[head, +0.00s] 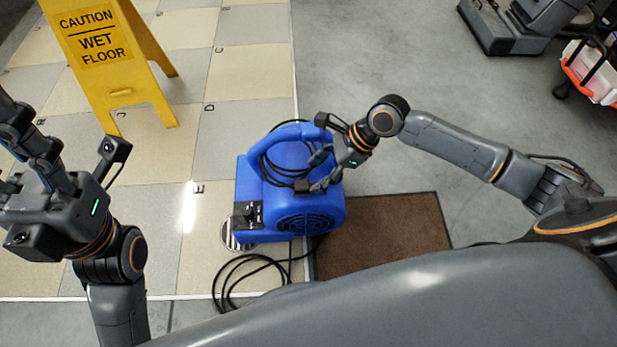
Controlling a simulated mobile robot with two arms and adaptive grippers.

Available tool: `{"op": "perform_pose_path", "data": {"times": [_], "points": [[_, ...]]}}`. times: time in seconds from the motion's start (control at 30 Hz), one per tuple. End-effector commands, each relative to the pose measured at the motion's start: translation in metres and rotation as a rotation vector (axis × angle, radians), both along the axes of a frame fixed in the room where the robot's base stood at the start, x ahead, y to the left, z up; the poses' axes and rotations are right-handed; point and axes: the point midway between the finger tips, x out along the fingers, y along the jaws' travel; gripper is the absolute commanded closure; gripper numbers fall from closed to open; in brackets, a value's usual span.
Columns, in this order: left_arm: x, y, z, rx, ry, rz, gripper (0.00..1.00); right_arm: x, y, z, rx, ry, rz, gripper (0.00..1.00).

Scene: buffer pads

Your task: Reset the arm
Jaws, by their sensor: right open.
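My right gripper (314,170) is open, with its fingers pointing left over the blue blower (325,218). It overlaps the right side of the blower's handle in the head view; I cannot tell whether it touches. Nothing shows clearly held between its fingers. My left gripper (14,168) is at the left edge, raised above the tiled floor, with its fingers pointing up and left. Its fingertips are partly cut off or unclear, so its opening cannot be judged. My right arm reaches in from the right, and my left arm rises from the bottom left.
A yellow wet-floor sign (101,88) stands at the upper left. A brown mat (385,232) lies right of the blower. A black cable (232,265) coils on the floor. A grey machine (498,30) and an orange-white case (590,75) are at the upper right. Grey floor between is clear.

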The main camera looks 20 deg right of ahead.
Motion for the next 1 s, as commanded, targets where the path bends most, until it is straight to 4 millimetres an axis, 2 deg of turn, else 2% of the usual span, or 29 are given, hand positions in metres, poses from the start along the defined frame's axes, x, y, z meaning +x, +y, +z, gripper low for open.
{"op": "perform_pose_path", "data": {"times": [0.1, 0.3, 0.43, 0.67, 0.77, 0.87, 0.97, 1.0], "points": [[0.0, 0.0, 0.0, 0.0, -0.001, 0.0, 0.47, -0.004, -0.016, 0.022, -0.004, -0.002, -0.001, 0.41], [0.0, 0.0, 0.0, -0.002, -0.002, 0.0, 0.47, -0.009, -0.032, 0.047, -0.001, -0.001, -0.001, 0.41], [0.0, 0.0, 0.0, -0.002, -0.002, 0.0, 0.47, -0.01, -0.036, 0.054, -0.001, 0.0, 0.0, 0.41], [0.0, 0.0, 0.0, -0.001, -0.001, 0.0, 0.47, -0.009, -0.034, 0.056, 0.005, -0.016, 0.01, 0.41], [0.0, 0.0, 0.0, -0.001, 0.006, -0.001, 0.47, -0.001, -0.015, 0.06, 0.032, -0.13, 0.064, 0.41], [0.0, 0.0, 0.0, -0.002, 0.017, -0.001, 0.47, 0.016, 0.021, 0.075, 0.075, -0.4, 0.171, 0.41], [-0.001, 0.001, -0.002, -0.004, 0.03, -0.002, 0.47, 0.035, 0.063, 0.11, 0.09, -0.8, 0.276, 0.41], [-0.001, 0.001, -0.002, -0.004, 0.035, -0.002, 0.47, 0.04, 0.077, 0.13, 0.078, -0.976, 0.305, 0.41]]}}
